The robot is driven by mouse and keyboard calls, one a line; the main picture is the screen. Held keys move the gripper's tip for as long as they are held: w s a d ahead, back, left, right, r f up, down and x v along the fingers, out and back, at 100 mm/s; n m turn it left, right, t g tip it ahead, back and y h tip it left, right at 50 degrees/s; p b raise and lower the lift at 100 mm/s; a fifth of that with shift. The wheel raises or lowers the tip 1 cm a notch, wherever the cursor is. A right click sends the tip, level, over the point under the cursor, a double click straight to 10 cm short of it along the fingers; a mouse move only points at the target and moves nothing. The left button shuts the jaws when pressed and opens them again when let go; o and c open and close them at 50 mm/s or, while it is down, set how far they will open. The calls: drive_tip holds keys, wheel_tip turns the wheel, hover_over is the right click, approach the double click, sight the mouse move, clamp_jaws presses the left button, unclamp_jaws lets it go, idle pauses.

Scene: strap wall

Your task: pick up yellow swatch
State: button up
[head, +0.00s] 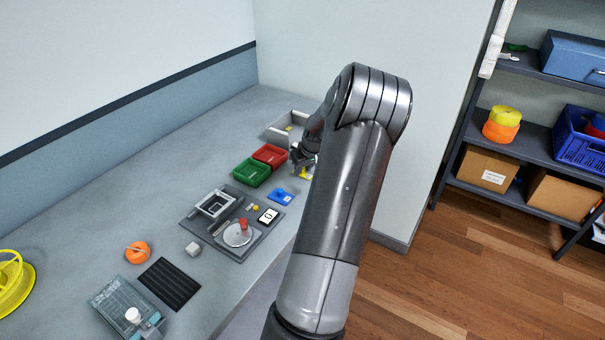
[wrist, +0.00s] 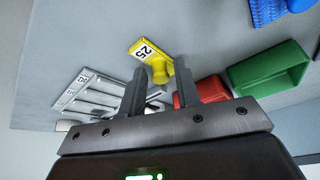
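The yellow swatch (wrist: 138,46) is a small flat tag with a white label reading 25 and a round yellow knob. It lies on the grey worktop, and in the head view a bit of yellow (head: 306,173) shows beside my arm, mostly hidden by it. My gripper (wrist: 160,72) is open, its two fingers apart with the knob seen between and just beyond their tips. I cannot tell whether either finger touches it. In the head view my gripper (head: 300,158) is low over the worktop near its right edge.
A red bin (head: 269,154) and a green bin (head: 251,172) stand left of my gripper. A grey compartment tray (wrist: 85,92) with numbered labels is on the other side. A blue swatch (head: 281,196) and a scale (head: 238,234) lie nearer. Shelves stand at right.

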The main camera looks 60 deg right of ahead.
clamp_jaws()
